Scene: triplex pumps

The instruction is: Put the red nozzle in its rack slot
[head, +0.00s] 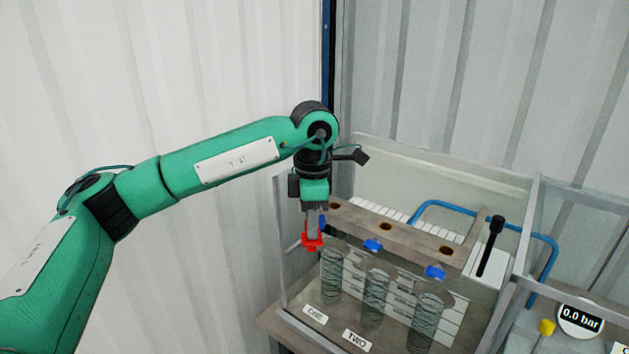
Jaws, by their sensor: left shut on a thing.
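My left gripper (312,232) comes down from above at the left part of the clear case. It is shut on the red nozzle (312,241), which shows as a red piece at the fingertips. The nozzle is close to the left end of the rack (410,232), a grey-brown bar with several dark round holes. I cannot tell whether the nozzle touches the rack. My right gripper is not in view.
Several clear ribbed cylinders (376,297) stand in front of the rack, with labels ONE (315,314) and TWO (357,341). A black-handled lever (492,245) and a blue hose (545,255) are at right. A gauge (580,318) reads 0.0 bar. Clear case walls surround the rack.

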